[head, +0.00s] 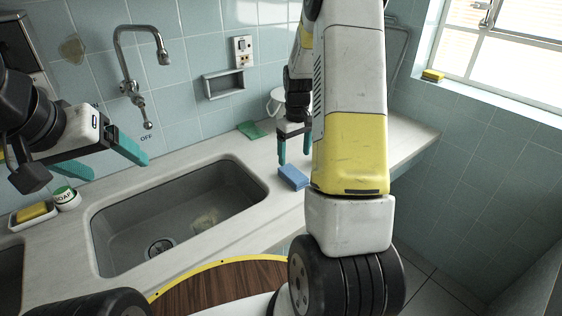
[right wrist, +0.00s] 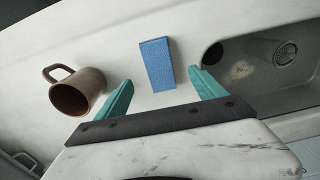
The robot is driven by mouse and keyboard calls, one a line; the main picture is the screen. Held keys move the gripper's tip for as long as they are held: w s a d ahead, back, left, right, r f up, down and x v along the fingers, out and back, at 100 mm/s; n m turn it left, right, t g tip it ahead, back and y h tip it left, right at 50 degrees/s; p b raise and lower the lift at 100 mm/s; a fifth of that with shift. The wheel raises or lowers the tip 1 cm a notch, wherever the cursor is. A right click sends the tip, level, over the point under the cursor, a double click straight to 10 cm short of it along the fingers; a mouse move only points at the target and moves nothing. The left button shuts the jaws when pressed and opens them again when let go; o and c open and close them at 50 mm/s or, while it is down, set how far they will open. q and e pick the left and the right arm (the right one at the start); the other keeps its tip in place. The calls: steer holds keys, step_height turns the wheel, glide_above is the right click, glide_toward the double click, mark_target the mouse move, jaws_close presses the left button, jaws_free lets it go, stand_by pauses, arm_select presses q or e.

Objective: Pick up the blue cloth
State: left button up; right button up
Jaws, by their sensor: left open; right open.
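The blue cloth (head: 293,177) is a flat blue rectangle lying on the pale counter, just right of the sink. It also shows in the right wrist view (right wrist: 157,64), in line with the gap between the fingertips. My right gripper (head: 294,148) is open and empty above the counter beside the cloth, fingers pointing down. In the right wrist view its teal fingers (right wrist: 162,88) are spread wider than the cloth, with nothing between them. My left gripper (head: 118,165) is open and empty at the left, above the counter behind the soap.
A sink (head: 190,215) lies left of the cloth. A brown mug (right wrist: 78,92) stands on the cloth's other side. A green cloth or pad (head: 250,130) lies by the wall. A soap jar (head: 66,198) and a yellow sponge (head: 36,212) are at the left.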

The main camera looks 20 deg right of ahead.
mark_target(294, 173)
steer(key=shift+w+d+f, duration=0.1)
steer(key=shift+d+f, duration=0.05)
steer(key=shift+f, duration=0.35)
steer(key=shift+w+d+f, duration=0.1)
steer(key=shift+d+f, duration=0.05)
steer(key=shift+f, duration=0.35)
steer(key=f, duration=0.7)
steer(key=shift+w+a, duration=0.1)
steer(key=shift+a, duration=0.1)
steer(key=shift+c, duration=0.2)
steer(key=c, duration=1.4)
